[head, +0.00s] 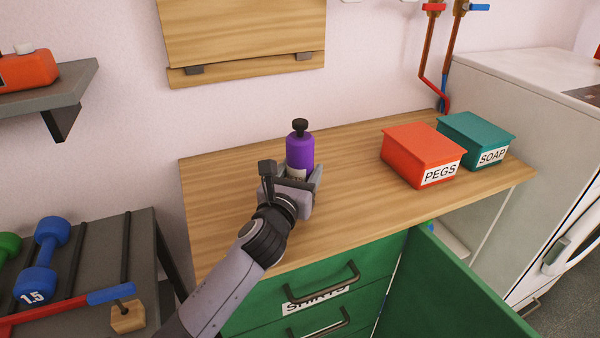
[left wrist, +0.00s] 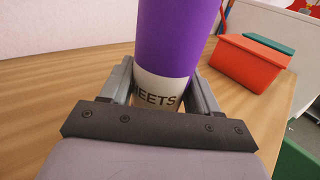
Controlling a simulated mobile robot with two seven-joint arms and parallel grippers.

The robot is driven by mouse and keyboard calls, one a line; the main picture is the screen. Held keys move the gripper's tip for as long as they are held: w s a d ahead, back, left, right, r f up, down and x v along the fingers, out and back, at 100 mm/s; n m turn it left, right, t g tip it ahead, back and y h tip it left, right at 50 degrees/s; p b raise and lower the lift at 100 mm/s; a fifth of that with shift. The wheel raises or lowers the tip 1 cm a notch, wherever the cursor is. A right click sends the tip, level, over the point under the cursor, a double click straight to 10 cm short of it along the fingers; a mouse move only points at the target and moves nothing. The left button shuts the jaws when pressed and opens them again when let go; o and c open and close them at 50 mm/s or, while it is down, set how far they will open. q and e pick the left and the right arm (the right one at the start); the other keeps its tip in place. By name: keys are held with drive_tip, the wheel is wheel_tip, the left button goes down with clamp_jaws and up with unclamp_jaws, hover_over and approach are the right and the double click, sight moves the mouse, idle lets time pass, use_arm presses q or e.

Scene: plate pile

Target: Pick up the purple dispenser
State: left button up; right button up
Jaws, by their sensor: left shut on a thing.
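The purple dispenser (head: 300,150) with a black pump top stands upright at the counter's left part in the head view. In the left wrist view the dispenser (left wrist: 172,40) fills the middle, with a white label partly reading "EETS". My left gripper (head: 298,180) is shut on the dispenser, with one finger on each side of its lower part. The gripper's fingers also show in the left wrist view (left wrist: 160,92). The dispenser's base is hidden behind the gripper, so I cannot tell whether it touches the counter. My right gripper is not in view.
The wooden counter (head: 230,190) is clear around the dispenser. A red PEGS box (head: 415,150) and a teal SOAP box (head: 478,135) stand to the right. Green drawers (head: 300,300) and an open green door (head: 450,290) are below. A shelf with dumbbells (head: 45,255) is at left.

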use_arm(q)
wheel_tip(320, 180, up, 20)
drive_tip(key=p, duration=0.4)
drive_tip(key=shift+f, duration=0.1)
wheel_tip(320, 180, down, 17)
drive_tip(key=b, duration=0.2)
drive_tip(key=shift+b, duration=0.3)
wheel_tip(320, 180, down, 2)
drive_tip(key=shift+f+b, duration=0.2)
drive_tip(key=shift+b, duration=1.05)
drive_tip(key=shift+f, duration=0.1)
drive_tip(key=shift+f, duration=0.2)
